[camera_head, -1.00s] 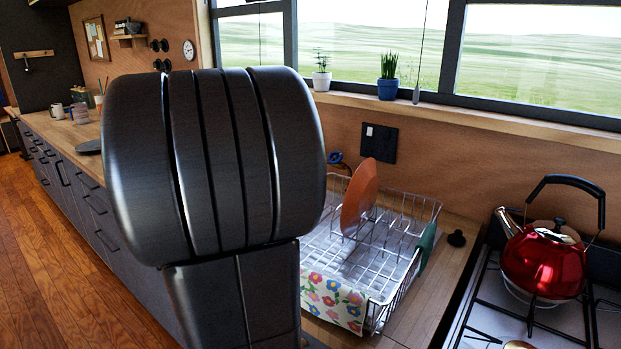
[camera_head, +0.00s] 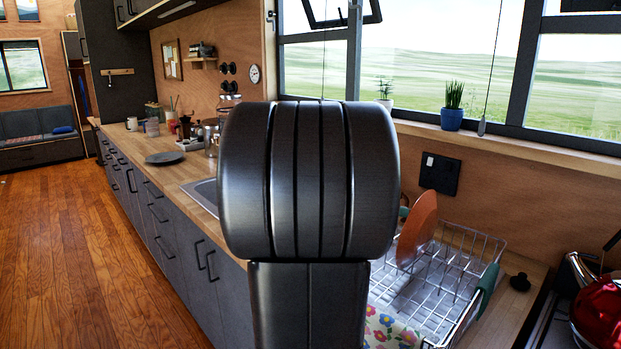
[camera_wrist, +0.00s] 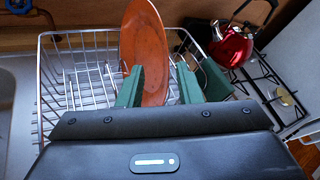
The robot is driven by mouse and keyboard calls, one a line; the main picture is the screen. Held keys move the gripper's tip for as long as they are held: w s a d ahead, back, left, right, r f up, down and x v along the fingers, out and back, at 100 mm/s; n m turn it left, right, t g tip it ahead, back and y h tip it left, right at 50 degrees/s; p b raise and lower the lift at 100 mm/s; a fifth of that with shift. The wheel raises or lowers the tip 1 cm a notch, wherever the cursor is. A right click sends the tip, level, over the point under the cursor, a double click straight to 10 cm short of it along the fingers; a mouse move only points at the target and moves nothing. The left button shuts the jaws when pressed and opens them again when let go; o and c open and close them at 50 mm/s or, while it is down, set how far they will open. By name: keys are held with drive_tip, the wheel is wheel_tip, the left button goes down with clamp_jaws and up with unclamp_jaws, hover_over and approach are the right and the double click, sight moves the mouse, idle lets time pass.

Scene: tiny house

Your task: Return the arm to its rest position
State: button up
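My gripper (camera_wrist: 160,68) shows in the wrist view with its two green fingers spread apart. It is open, with nothing held between the fingers. An orange plate (camera_wrist: 146,45) stands upright in the wire dish rack (camera_wrist: 45,90) beyond the fingers. In the head view, my dark arm fills the middle and hides my gripper. There the same plate (camera_head: 417,228) leans in the rack (camera_head: 497,243) to the right of my arm.
A red kettle (camera_head: 600,310) stands on the stove at the right. The counter (camera_head: 135,140) holds a dark plate (camera_head: 164,158), mugs and jars. The wooden floor (camera_head: 75,250) at left is clear.

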sight(426, 216)
drive_tip(key=x, duration=0.5)
drive_tip(key=shift+w+d+f, duration=0.1)
drive_tip(key=shift+d, duration=0.2)
